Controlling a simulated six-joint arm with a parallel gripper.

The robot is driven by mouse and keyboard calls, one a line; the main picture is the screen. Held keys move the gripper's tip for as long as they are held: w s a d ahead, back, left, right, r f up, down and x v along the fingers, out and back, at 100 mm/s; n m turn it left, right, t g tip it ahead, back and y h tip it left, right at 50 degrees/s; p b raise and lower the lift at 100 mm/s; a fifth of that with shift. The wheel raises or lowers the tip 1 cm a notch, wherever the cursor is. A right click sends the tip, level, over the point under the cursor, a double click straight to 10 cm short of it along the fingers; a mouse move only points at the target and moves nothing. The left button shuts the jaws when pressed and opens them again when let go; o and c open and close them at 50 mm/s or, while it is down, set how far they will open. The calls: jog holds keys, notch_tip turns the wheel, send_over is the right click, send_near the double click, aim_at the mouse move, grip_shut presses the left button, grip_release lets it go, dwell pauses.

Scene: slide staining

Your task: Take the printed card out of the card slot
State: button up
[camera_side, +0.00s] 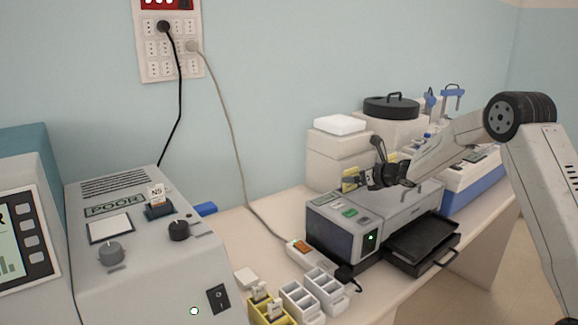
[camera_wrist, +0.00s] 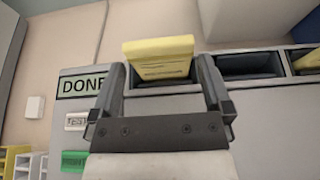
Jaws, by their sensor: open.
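The yellow block (camera_side: 350,181) also shows at the gripper in the side view.
The grey machine (camera_side: 328,238) has a dark open tray (camera_side: 422,243) at its right. A label in the wrist view reads "DONE" (camera_wrist: 83,86). Yellow and white racks (camera_side: 299,302) stand in front. The left machine has knobs (camera_side: 110,252) near the card slot.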

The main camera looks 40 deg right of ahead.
jog(key=shift+x, duration=2.4)
jog(key=c, duration=1.1)
jog(key=shift+r, duration=4.95)
